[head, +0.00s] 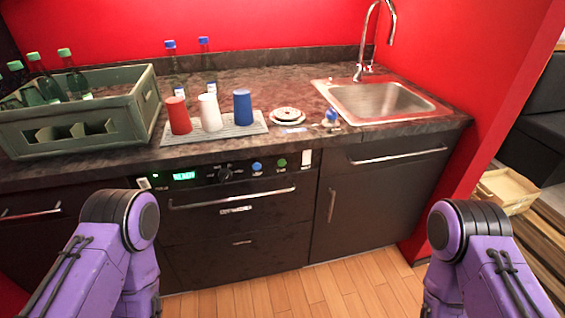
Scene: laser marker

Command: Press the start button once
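A dark appliance front (240,236) is built in under the counter. Its control strip has a lit green display (184,176) that seems to read READY, a black knob (225,174), a blue button (257,167), a green button (282,163) and a white switch (306,158). The labels are too small to read, so I cannot tell which one is the start button. My two purple arms show at the lower left and lower right. Both grippers are out of view. Nothing of mine touches the panel.
A long handle (232,198) runs below the panel. On the counter (290,85) are a green crate (130,112) with bottles, three cups on a grey mat (250,128), small plates (288,115) and a sink (380,98). The space before the panel is clear.

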